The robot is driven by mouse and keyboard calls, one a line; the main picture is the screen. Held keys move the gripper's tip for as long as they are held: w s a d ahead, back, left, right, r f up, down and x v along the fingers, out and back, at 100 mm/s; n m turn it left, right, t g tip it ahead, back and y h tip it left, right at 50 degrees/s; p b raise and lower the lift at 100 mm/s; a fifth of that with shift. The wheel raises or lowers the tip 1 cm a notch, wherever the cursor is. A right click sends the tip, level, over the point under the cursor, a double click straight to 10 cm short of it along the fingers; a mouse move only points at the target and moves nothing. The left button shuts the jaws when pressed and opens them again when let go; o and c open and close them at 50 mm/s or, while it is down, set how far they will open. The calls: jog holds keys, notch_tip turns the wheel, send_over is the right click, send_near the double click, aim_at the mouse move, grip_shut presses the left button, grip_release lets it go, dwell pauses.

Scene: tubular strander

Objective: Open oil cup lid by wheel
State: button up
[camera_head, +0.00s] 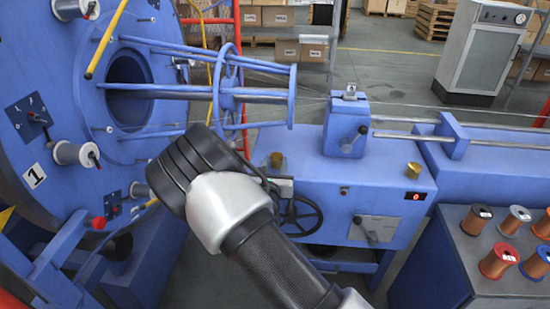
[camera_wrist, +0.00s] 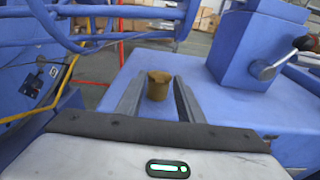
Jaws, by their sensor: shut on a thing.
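A small brass oil cup (camera_head: 277,160) stands on the left part of the blue machine's top, above the black handwheel (camera_head: 301,214). In the wrist view the same brass cup (camera_wrist: 158,84) sits upright between the two grey fingers of my gripper (camera_wrist: 158,92), which is shut on it. I cannot make out a separate lid or its angle. In the head view my arm's wrist hides the lower left of the machine, and my fingertips are hard to see. A second brass oil cup (camera_head: 413,170) stands at the right of the machine top, apart from my gripper.
A blue block with a small lever (camera_head: 350,128) stands between the two cups. The blue cage frame (camera_head: 232,90) and large disc (camera_head: 70,130) with spools lie to the left. Copper wire spools (camera_head: 500,260) stand on a table at the lower right.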

aim_at(276, 160)
jog(key=r+p, duration=0.1)
jog(key=p, duration=0.1)
jog(key=r+g+p, duration=0.1)
jog(key=shift+w+r+g+p, duration=0.2)
jog(key=shift+r+g+p, duration=0.1)
jog(key=shift+r+p, duration=0.1)
jog(key=r+g+p, duration=0.1)
jog(key=p, duration=0.2)
jog(key=w+g+p, duration=0.1)
jog(key=g+p, duration=0.1)
jog(key=p, duration=0.1)
jog(key=shift+r+g, duration=0.3)
jog(key=shift+r, duration=0.1)
jog(key=r+g+p, duration=0.1)
jog(key=p, duration=0.3)
jog(key=shift+w+g, duration=0.4)
jog(key=g+p, duration=0.1)
jog(key=p, duration=0.2)
jog(key=shift+w+a+r+g, duration=0.1)
jog(key=shift+w+g, duration=0.2)
jog(key=shift+w, duration=0.1)
jog(key=shift+w+g+p, duration=0.35)
jog(key=shift+g+p, duration=0.35)
jog(key=shift+p, duration=0.1)
jog(key=shift+w+r+g+p, duration=0.1)
jog(key=shift+w+g+p, duration=0.45)
jog(key=shift+g, duration=0.45)
jog(key=shift+y, duration=0.3)
